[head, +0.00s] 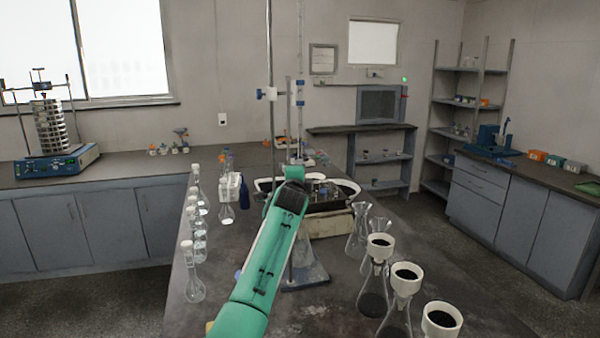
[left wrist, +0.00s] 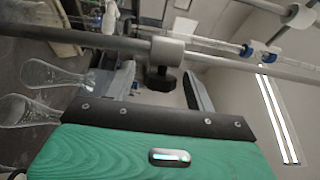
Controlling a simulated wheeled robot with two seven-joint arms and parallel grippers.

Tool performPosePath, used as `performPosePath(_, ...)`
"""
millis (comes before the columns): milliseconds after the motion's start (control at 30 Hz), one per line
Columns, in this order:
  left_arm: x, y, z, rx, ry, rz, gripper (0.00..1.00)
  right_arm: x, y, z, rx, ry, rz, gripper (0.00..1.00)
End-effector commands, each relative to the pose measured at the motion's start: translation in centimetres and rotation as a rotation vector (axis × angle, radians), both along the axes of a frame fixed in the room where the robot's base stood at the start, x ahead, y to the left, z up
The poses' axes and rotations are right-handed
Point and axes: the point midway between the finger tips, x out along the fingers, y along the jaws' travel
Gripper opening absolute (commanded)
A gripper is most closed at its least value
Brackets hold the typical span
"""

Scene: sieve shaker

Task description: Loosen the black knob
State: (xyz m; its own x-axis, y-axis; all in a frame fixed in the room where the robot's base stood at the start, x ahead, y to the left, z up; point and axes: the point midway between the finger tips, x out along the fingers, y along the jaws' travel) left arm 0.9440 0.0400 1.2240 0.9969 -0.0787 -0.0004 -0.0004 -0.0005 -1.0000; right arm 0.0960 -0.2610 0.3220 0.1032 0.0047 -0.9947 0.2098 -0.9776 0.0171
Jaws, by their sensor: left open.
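A black knob (left wrist: 160,80) shows in the left wrist view, below a pale clamp collar (left wrist: 168,49) on a metal rod (left wrist: 110,40). My left gripper (left wrist: 159,74) is open, with one finger on each side of the knob. I see a gap between the knob and each finger; whether the knob is fully between the tips in depth, I cannot tell. In the head view my green left arm (head: 262,262) reaches up to the tall stand rod (head: 270,50). The arm hides the knob and the fingers there. My right gripper is in neither view.
Glass flasks line the bench's left side (head: 194,285). Flasks with black-filled white funnels (head: 441,320) stand to the right. A tray of small items (head: 325,200) lies behind the arm. Blue clamps (head: 267,93) sit higher on the rods. A sieve shaker (head: 50,135) stands on the left counter.

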Motion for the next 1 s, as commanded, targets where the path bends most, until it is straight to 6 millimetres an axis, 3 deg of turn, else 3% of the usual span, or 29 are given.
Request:
performPosePath(300, 2.0, -0.1, 0.0, 0.002, 0.000, 0.002, 0.55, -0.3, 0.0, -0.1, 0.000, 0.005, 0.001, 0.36)
performPosePath(733, 2.4, -0.2, 0.0, 0.000, 0.000, 0.000, 0.55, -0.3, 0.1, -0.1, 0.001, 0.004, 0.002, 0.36)
performPosePath(967, 2.4, -0.2, 0.0, 0.000, 0.000, 0.000, 0.12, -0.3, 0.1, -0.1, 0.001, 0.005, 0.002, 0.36)
performPosePath(1000, 2.4, -0.2, 0.0, 0.000, 0.000, 0.000, 0.11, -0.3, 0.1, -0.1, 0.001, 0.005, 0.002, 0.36)
